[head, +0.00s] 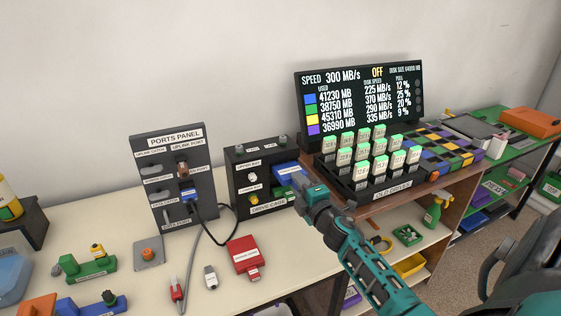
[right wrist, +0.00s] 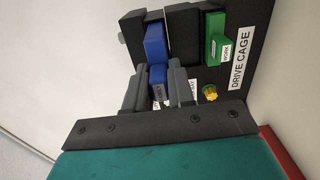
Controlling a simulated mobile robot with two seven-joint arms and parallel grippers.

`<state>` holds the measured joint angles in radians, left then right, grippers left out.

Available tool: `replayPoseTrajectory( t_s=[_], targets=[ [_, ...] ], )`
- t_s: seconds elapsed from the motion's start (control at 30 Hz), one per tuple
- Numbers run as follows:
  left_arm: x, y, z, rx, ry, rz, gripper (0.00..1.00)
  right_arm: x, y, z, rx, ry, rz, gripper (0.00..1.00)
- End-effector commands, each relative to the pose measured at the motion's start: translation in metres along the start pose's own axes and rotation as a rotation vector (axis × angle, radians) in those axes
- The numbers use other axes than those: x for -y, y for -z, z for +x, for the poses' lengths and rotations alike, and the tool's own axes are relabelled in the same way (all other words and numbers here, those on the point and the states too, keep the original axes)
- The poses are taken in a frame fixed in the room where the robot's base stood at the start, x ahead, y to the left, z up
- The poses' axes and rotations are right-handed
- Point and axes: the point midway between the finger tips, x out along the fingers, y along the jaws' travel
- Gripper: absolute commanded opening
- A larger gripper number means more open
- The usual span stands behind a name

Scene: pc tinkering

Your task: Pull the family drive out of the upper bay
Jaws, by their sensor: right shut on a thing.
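The dark drive cage (head: 240,190) stands on the bench with its label along the lower edge. It also shows in the right wrist view (right wrist: 259,25), turned sideways. A blue drive (head: 286,169) shows at the cage's right side in the head view. My right gripper (head: 308,194) is shut on this blue drive (right wrist: 158,74), with one finger on each side. My left gripper is not in view.
The ports panel (head: 173,148) stands left of the cage, with a cable hanging from it. A red drive (head: 244,254) lies in front of the cage.

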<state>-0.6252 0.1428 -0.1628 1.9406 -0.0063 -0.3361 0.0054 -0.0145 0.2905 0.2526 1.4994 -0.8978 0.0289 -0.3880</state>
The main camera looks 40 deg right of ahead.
Motion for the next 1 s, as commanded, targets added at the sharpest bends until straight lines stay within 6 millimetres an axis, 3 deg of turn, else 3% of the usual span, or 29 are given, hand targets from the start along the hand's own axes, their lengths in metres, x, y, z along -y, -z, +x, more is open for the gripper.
replayPoseTrajectory(
  t_s=[1.0],
  targets=[
    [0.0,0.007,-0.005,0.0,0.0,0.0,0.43,-0.001,0.0,-0.059,0.0,0.0,0.0,0.0]
  ],
)
